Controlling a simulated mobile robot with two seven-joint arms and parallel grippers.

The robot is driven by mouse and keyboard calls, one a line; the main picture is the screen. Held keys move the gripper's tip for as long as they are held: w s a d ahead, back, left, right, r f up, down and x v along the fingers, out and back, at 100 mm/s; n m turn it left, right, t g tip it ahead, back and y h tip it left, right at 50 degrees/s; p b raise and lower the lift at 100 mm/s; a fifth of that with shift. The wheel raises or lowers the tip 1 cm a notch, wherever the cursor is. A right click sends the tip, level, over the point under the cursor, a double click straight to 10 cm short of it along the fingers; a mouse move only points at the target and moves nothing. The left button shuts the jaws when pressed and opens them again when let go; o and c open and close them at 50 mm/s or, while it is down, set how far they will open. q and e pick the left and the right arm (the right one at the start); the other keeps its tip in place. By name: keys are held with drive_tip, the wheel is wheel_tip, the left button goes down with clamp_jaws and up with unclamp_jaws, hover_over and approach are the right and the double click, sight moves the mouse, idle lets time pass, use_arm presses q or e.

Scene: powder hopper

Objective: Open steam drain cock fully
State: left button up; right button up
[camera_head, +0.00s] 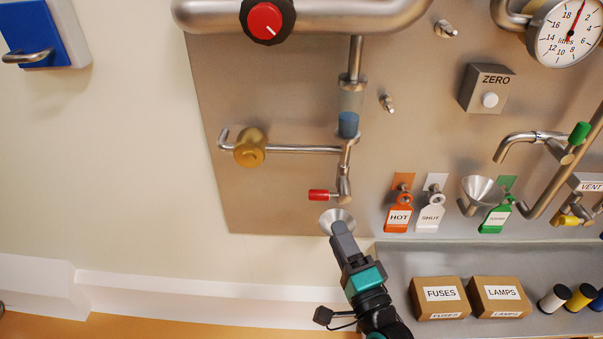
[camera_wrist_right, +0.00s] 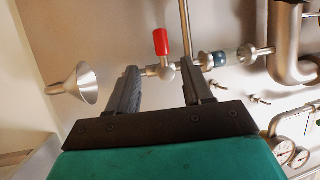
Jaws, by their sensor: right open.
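The drain cock has a red lever (camera_head: 319,195) that sticks out to the left, across the short vertical steel pipe (camera_head: 344,180). In the right wrist view the red lever (camera_wrist_right: 160,42) points up, across the pipe that runs sideways there. My right gripper (camera_head: 337,226) is just below the cock, in front of the small steel funnel (camera_head: 328,219), and hides part of it. In the right wrist view my right gripper (camera_wrist_right: 161,85) is open, and the cock's body shows between its fingertips. The lever is beyond the fingers and not held. My left gripper is not in view.
A brass valve (camera_head: 249,150) is on the side pipe, and a red-capped knob (camera_head: 264,21) is above. Orange HOT (camera_head: 398,219), white SHUT (camera_head: 430,218) and green tags hang to the right. A shelf (camera_head: 395,258) holds FUSES (camera_head: 440,298) and LAMPS (camera_head: 500,297) boxes.

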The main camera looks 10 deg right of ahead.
drive_tip(key=x, duration=1.3)
drive_tip(key=shift+r, duration=0.1)
drive_tip(key=shift+c, duration=0.3)
clamp_jaws()
